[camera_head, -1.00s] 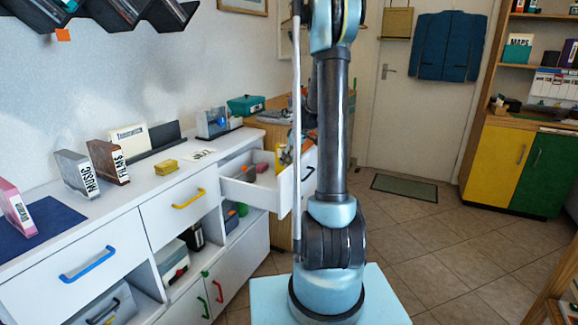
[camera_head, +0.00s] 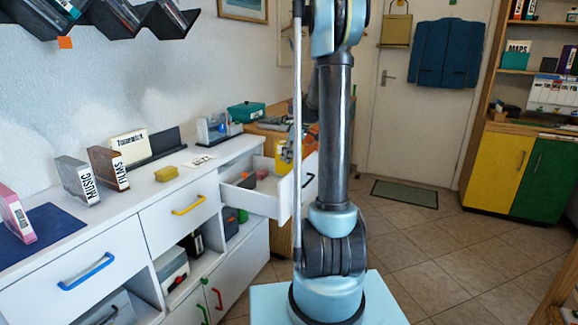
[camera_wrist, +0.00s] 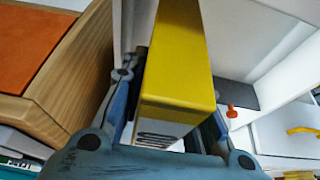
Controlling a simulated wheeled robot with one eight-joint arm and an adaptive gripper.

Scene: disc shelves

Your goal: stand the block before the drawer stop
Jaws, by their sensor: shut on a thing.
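My gripper (camera_wrist: 168,104) is shut on a yellow block (camera_wrist: 177,62), which lies between the two fingers in the wrist view. The block's near end carries dark stripes. In the head view my gripper (camera_head: 288,148) is small and partly hidden behind my arm, above the open drawer. The white drawer (camera_head: 252,201) is pulled out of the counter and holds a few small things. In the wrist view a small orange peg (camera_wrist: 231,111) shows right of the block; I cannot tell whether it is the drawer stop.
A wooden edge (camera_wrist: 75,65) is close left of the gripper. Tiled floor is free to the right.

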